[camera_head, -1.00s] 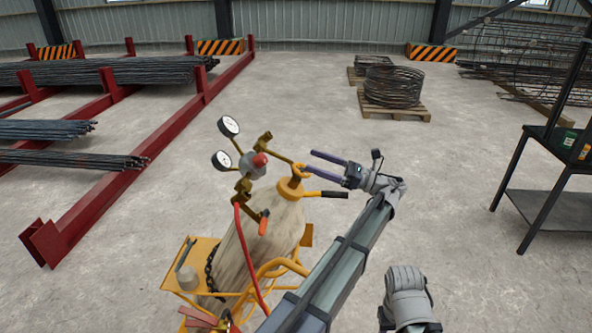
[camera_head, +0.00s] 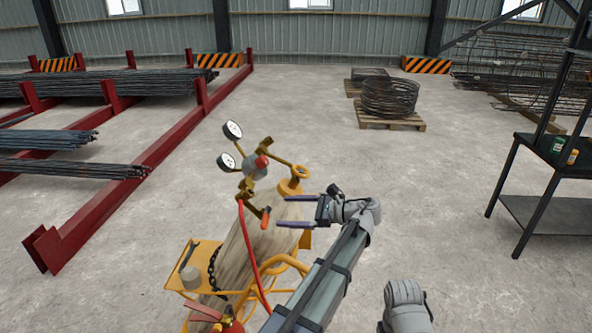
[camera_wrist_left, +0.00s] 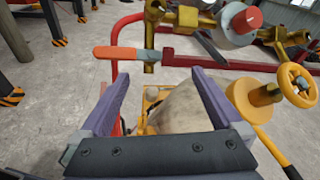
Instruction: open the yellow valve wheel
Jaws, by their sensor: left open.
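The yellow valve wheel (camera_head: 302,170) sits on top of a pale, worn gas cylinder (camera_head: 262,240) in the head view. In the left wrist view the wheel (camera_wrist_left: 299,85) is at the right edge, outside my fingers. My left gripper (camera_head: 283,211) is open and empty, below the wheel, with its fingers pointing left across the cylinder's upper part. In the left wrist view an orange-red lever handle (camera_wrist_left: 115,53) on a brass fitting lies beyond the fingertips. My right gripper does not show.
A brass regulator with two gauges (camera_head: 232,130) and a red hose (camera_head: 249,250) is close left of the gripper. A yellow cart (camera_head: 208,255) carries the cylinder. A dark metal shelf (camera_head: 540,215) stands at right. The floor between is clear.

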